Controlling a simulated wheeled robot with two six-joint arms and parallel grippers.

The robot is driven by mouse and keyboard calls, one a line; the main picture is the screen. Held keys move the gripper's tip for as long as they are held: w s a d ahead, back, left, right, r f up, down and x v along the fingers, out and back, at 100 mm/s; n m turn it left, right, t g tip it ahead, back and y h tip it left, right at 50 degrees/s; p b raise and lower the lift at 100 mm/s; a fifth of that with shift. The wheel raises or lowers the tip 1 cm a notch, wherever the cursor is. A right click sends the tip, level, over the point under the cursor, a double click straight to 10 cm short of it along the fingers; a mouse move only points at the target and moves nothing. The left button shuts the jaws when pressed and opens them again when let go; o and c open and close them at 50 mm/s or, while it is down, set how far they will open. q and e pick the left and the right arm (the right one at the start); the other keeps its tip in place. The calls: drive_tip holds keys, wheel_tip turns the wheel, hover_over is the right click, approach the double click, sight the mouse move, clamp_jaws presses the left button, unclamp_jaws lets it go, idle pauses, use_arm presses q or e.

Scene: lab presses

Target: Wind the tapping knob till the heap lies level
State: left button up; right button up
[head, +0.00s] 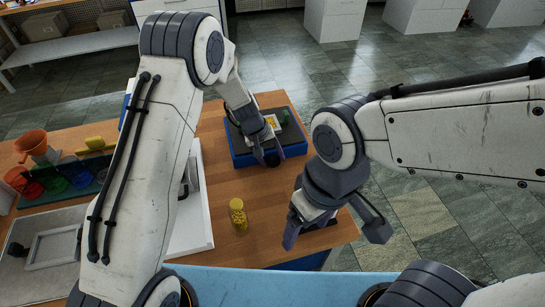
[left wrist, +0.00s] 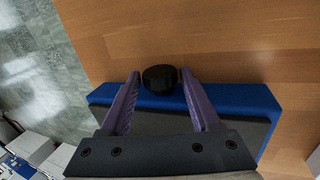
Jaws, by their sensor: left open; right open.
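The tapping device is a blue base (head: 243,157) with a dark top, near the far right of the wooden table. A small pale frame with a yellow patch (head: 270,122) sits on it, partly behind my left gripper (head: 264,155). In the left wrist view a round black knob (left wrist: 160,78) stands at the edge of the blue base (left wrist: 240,97). My open left gripper (left wrist: 160,86) has a finger on each side of the knob, with visible gaps. My right gripper (head: 335,230) is open and empty over the table's right front corner.
A yellow-filled jar (head: 238,215) stands on the table between my arms. On the left are an orange funnel (head: 31,142), coloured cups (head: 52,180) and a grey tray (head: 18,225). A white panel (head: 193,235) is partly hidden by my left arm.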

use_arm(q)
drive_tip(key=shift+f, duration=0.1)
drive_tip(key=shift+d, duration=0.1)
clamp_jaws()
drive_tip(key=y+p, duration=0.1)
drive_tip(key=p, duration=0.3)
drive_tip(key=r+y+p, duration=0.1)
drive_tip(key=p, duration=0.3)
drive_tip(key=shift+d+g, duration=0.2)
drive_tip(key=shift+g, duration=0.1)
drive_tip(key=shift+w+f+y+p, duration=0.1)
drive_tip(key=shift+f+y+p, duration=0.1)
drive_tip(key=shift+y+p, duration=0.25)
drive_tip(key=shift+d+f, duration=0.1)
drive_tip(key=shift+w+d+f+g+y+b, duration=0.1)
drive_tip(key=shift+f+g+y+b, duration=0.15)
drive_tip(key=shift+y+b, duration=0.35)
drive_tip(key=shift+d+f+g+y+b, duration=0.1)
drive_tip(key=shift+g+y+b, duration=0.15)
drive_tip(key=shift+y+b, duration=0.25)
drive_tip(key=shift+r+y+b, duration=0.2)
drive_tip(key=shift+y+b, duration=0.55)
drive_tip(key=shift+b, duration=0.2)
drive_tip(key=shift+g, duration=0.3)
